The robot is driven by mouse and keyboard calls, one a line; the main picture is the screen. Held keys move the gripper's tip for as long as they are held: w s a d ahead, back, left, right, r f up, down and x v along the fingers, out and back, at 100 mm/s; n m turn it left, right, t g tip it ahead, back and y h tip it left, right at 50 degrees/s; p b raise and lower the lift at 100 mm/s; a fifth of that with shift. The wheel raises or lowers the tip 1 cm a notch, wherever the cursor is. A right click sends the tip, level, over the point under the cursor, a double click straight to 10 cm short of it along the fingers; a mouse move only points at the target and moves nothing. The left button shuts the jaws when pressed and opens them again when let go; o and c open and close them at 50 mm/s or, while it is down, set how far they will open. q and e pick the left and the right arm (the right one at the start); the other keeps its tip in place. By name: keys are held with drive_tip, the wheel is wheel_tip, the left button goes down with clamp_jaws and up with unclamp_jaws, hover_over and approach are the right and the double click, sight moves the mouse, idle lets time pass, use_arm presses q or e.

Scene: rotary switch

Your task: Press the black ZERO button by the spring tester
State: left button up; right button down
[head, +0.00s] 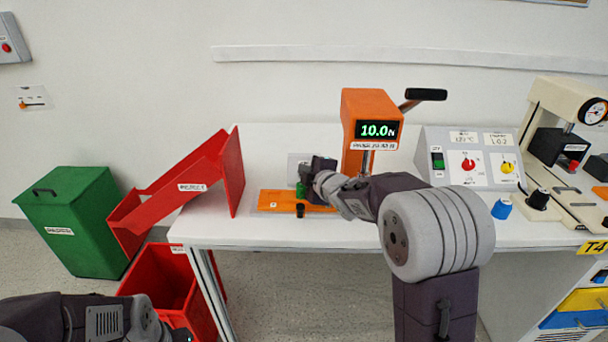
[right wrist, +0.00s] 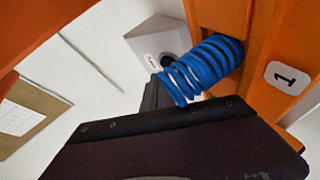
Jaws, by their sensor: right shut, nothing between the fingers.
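The orange spring tester (head: 369,105) stands on the white table and its display reads 10.0 N. A small grey box (head: 294,163) beside it is partly hidden behind my right gripper (head: 308,180). In the right wrist view the box shows a dark round button (right wrist: 168,60) and a small label too blurred to read. My right gripper is shut and empty, with its dark tip (right wrist: 154,96) near the box; I cannot tell whether it touches. A blue spring (right wrist: 205,68) sits by the orange frame. My left gripper (head: 180,335) is largely cut off at the bottom edge.
An orange plate (head: 270,201) lies under my right gripper. A red chute (head: 190,185) stands at the table's left, with a red bin (head: 165,275) below and a green bin (head: 72,215) beyond. A control panel (head: 468,158) and a cream machine (head: 560,105) are at right.

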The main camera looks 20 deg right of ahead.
drive_tip(key=shift+w+f, duration=0.1)
drive_tip(key=shift+f, duration=0.1)
drive_tip(key=shift+d+f+b, duration=0.1)
drive_tip(key=shift+f+b, duration=0.25)
drive_tip(key=shift+f, duration=0.2)
idle(0.8)
idle(0.6)
drive_tip(key=shift+s+r+p, duration=0.35)
drive_tip(key=shift+s+r, duration=0.05)
drive_tip(key=shift+r, duration=0.25)
drive_tip(key=shift+s+a+r+p, duration=0.25)
drive_tip(key=shift+s+r, duration=0.3)
drive_tip(key=shift+r, duration=0.15)
drive_tip(key=shift+s+a+r+p, duration=0.2)
drive_tip(key=shift+s+r, duration=0.3)
drive_tip(key=shift+r, duration=0.2)
